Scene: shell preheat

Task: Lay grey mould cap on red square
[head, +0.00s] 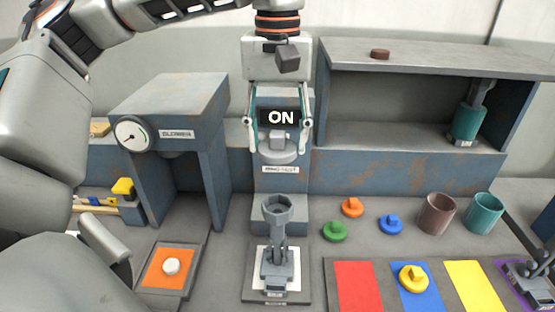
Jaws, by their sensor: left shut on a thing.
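My left gripper (279,150) hangs at the centre, fingers pointing down, in front of a grey-blue station with a lit "ON" sign (281,117). It is shut on a round grey piece, which looks like the grey mould cap (278,156). The fingers and the similar grey behind make its outline hard to tell. The red square (358,287) lies flat at the lower right of the gripper, with nothing on it. My right gripper is not in view.
A yellow cap (413,278) sits on the blue square (420,304); the yellow square (476,285) is bare. Green (335,231), orange (352,207) and blue (390,224) caps lie behind. Brown (438,215) and teal (484,214) cups stand right. A grey fixture (278,255) stands below the gripper.

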